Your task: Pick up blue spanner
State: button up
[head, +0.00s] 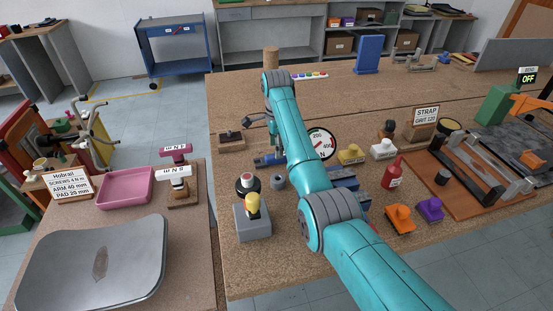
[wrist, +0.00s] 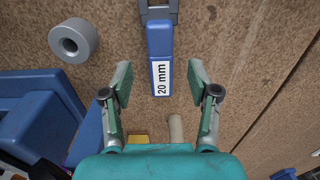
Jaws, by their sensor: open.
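The blue spanner (wrist: 160,42) lies on the brown bench top in the wrist view, with a white "20 mm" label on its handle and a grey head at the top edge, partly cut off. My gripper (wrist: 159,78) is open, its fingers on either side of the label end of the handle in the picture. Nothing is between the fingers that I can see them touching; the height gap cannot be told. In the head view, a blue piece that looks like the spanner (head: 266,160) lies below my gripper, partly hidden by my arm.
A grey ring (wrist: 73,41) lies left of the spanner in the wrist view, near a blue block (wrist: 40,118).

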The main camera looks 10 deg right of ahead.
aim_at(274, 159)
notch_tip(274, 159, down, 4)
jog(key=shift+f, duration=0.1)
jog(key=shift+c, duration=0.2)
jog(key=shift+w, duration=0.1)
grip_shut()
